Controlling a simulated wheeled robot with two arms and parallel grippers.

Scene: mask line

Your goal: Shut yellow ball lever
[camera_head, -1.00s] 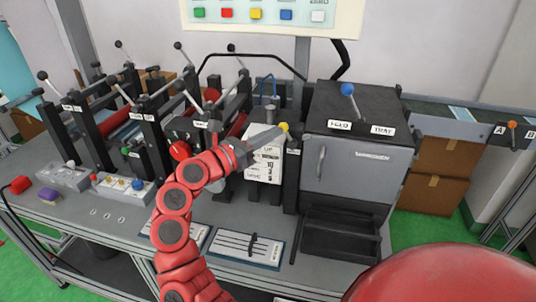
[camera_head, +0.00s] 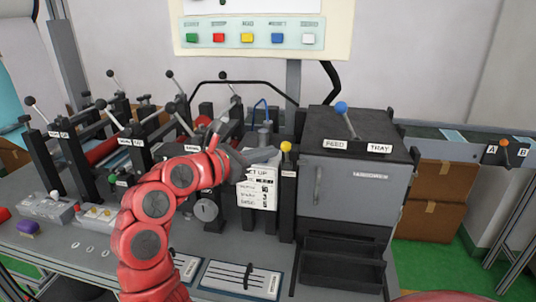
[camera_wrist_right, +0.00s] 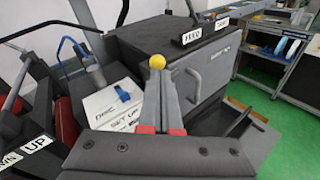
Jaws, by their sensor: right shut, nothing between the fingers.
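The yellow ball lever (camera_head: 286,146) stands upright at the left side of the grey feed cabinet, just right of the white set-up card. Its stem shows below the ball in the head view. My right gripper (camera_head: 271,154) is shut and empty, its tips pointing right, just left of and slightly below the ball. In the right wrist view the yellow ball (camera_wrist_right: 157,61) appears right at the tips of the closed fingers (camera_wrist_right: 159,76), which hide its stem. I cannot tell whether they touch. My left gripper is not in view.
The feed cabinet (camera_head: 356,185) with a blue ball lever (camera_head: 341,107) on top stands right of the yellow ball. The set-up card (camera_head: 258,188) is just below my gripper. Several black-ball levers and rollers fill the left. A button panel (camera_head: 248,38) hangs above.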

